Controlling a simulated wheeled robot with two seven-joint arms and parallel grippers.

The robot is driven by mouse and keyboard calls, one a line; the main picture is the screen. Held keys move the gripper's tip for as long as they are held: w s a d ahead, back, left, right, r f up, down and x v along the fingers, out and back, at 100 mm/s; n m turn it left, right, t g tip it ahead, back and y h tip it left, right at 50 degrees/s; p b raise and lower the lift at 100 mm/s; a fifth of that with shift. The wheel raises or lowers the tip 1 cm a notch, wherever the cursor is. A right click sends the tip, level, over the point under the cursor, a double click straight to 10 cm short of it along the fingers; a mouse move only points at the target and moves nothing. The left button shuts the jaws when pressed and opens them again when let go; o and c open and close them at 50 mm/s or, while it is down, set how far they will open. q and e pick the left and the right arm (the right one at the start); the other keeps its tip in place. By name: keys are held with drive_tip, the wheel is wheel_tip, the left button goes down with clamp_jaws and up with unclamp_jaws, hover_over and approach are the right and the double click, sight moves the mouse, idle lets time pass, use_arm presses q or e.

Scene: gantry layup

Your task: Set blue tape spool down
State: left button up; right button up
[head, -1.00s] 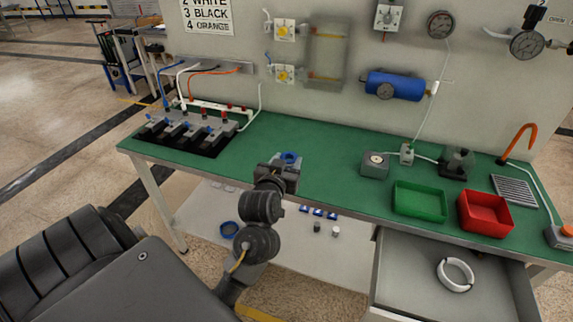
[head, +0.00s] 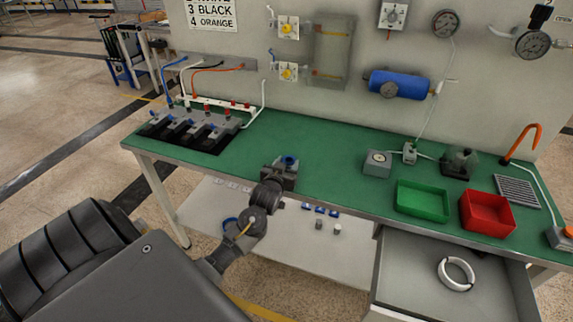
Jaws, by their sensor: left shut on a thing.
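The blue tape spool (head: 288,161) shows just beyond my left gripper (head: 285,169), over the front part of the green bench top (head: 325,153). My left gripper is shut on the spool and hides much of it. I cannot tell whether the spool touches the bench top. My right gripper is not in view.
A green tray (head: 421,201) and a red tray (head: 486,212) stand to the right. An open drawer (head: 410,265) below holds a white ring (head: 456,273). A lower shelf (head: 300,240) holds small items. The bench top around the spool is clear.

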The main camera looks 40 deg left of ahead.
use_arm(q)
drive_tip(key=shift+f, duration=0.3)
drive_tip(key=shift+f, duration=0.1)
drive_tip(key=o, duration=1)
drive_tip(key=shift+c, duration=0.2)
